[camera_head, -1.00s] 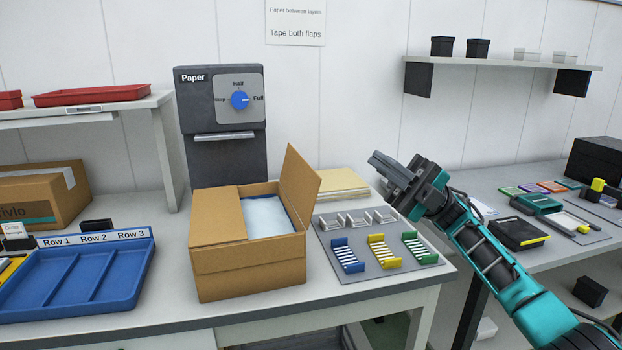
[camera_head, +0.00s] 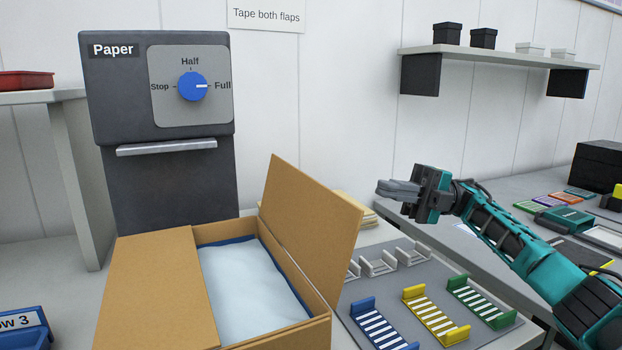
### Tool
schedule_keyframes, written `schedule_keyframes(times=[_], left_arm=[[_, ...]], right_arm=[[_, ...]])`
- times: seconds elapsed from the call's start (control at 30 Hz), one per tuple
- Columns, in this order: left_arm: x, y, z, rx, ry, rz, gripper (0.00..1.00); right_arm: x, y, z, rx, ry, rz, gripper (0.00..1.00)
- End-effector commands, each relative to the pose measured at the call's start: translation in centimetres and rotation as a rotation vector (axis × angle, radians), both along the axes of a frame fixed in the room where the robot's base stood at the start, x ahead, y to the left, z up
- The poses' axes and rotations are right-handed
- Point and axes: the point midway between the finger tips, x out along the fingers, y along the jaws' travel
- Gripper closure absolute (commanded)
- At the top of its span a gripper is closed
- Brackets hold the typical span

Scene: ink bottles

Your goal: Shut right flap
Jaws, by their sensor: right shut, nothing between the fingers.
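The cardboard box (camera_head: 150,290) stands on the table at the lower middle, with its left flap lying shut. Its right flap (camera_head: 312,215) stands up, tilted outward to the right. White paper (camera_head: 245,290) with a blue edge around it shows in the open right half of the box. My right gripper (camera_head: 384,190) is shut and empty, to the right of the raised flap and apart from it, pointing left. My left gripper is not in view.
A grey mat (camera_head: 405,262) with blue, yellow and green racks lies right of the box. The dark paper machine (camera_head: 165,185) stands behind the box. A wall shelf (camera_head: 500,56) is at upper right. A blue tray (camera_head: 25,328) is at lower left.

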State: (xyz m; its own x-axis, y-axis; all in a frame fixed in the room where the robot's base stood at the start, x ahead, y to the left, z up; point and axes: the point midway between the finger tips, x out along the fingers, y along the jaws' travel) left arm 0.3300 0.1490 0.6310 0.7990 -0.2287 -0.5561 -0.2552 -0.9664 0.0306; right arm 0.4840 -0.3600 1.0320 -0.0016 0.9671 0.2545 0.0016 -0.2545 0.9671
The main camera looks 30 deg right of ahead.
Motion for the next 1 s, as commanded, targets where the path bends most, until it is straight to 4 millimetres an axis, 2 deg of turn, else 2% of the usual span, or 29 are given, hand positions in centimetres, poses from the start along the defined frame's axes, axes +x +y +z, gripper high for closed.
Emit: schedule_keyframes(times=[0.17, 0.5, 0.7, 0.8, 1.0], left_arm=[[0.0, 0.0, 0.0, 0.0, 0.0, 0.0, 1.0], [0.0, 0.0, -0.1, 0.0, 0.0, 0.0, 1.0], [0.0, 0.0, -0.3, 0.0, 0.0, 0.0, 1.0], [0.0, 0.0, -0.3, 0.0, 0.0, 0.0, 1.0], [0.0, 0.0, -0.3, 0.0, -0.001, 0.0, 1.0]], right_arm=[[-0.1, 1.9, 0.4, -0.001, 0.0, 0.004, 1.0], [-0.1, 8.6, 2.2, 0.002, -0.002, 0.006, 1.0], [-0.1, 11.7, 3.0, 0.001, -0.001, 0.004, 1.0], [-0.1, 12.6, 3.3, 0.001, -0.002, 0.003, 1.0], [-0.1, 13.3, 3.5, 0.001, 0.0, 0.001, 1.0]])
